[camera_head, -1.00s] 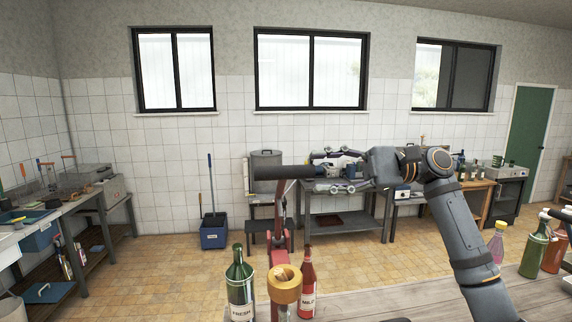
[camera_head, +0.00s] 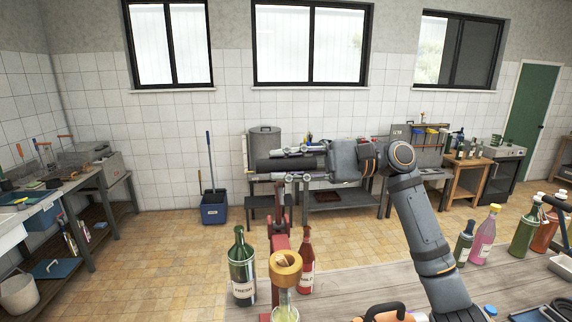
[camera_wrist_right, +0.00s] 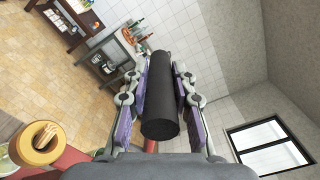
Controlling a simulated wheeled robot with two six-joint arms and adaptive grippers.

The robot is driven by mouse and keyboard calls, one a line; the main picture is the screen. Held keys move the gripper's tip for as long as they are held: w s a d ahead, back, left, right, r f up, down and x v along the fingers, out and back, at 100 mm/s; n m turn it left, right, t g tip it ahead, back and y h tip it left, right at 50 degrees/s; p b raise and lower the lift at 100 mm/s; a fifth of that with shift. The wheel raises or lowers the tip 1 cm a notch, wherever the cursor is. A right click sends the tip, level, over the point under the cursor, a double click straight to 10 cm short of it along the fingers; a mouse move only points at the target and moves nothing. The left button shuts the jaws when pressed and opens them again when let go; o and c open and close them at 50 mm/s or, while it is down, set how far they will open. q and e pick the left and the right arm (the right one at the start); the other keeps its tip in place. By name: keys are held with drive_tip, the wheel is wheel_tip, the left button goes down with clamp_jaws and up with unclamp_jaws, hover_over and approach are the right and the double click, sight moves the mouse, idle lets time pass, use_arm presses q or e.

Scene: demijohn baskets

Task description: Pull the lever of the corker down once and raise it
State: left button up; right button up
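The red corker (camera_head: 280,243) stands at the front of the table, with a brass-coloured ring (camera_head: 285,268) holding a cork at its top; the ring also shows in the wrist view (camera_wrist_right: 38,145). Its lever is raised, and its thick black handle (camera_head: 290,165) lies level. My right gripper (camera_head: 292,164) has come in from the right, with one finger above and one below the handle. In the right wrist view the handle (camera_wrist_right: 160,95) runs between the fingers, with narrow gaps beside the pads, so the gripper looks open around it. My left gripper is out of view.
A green bottle (camera_head: 242,268) and a red bottle (camera_head: 307,262) stand close on either side of the corker. Several bottles, including a pink one (camera_head: 484,236), stand at the table's right. A blue bucket (camera_head: 214,208) is on the floor behind.

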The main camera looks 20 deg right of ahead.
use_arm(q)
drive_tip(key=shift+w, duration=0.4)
use_arm(e)
clamp_jaws()
use_arm(q)
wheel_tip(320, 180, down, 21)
drive_tip(key=b, duration=2)
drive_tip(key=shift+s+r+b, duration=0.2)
drive_tip(key=shift+b, duration=0.15)
use_arm(e)
drive_tip(key=s+a+f+n, duration=0.2)
drive_tip(key=s+f, duration=0.8)
drive_tip(key=f, duration=0.2)
drive_tip(key=shift+s+f+n, duration=0.35)
drive_tip(key=shift+s+n, duration=0.05)
drive_tip(key=shift+a, duration=0.1)
drive_tip(key=o, duration=0.9)
unclamp_jaws()
drive_tip(key=shift+w, duration=0.15)
drive_tip(key=shift+c, duration=0.2)
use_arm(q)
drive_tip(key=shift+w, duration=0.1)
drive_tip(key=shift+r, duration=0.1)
use_arm(e)
drive_tip(key=shift+r, duration=0.1)
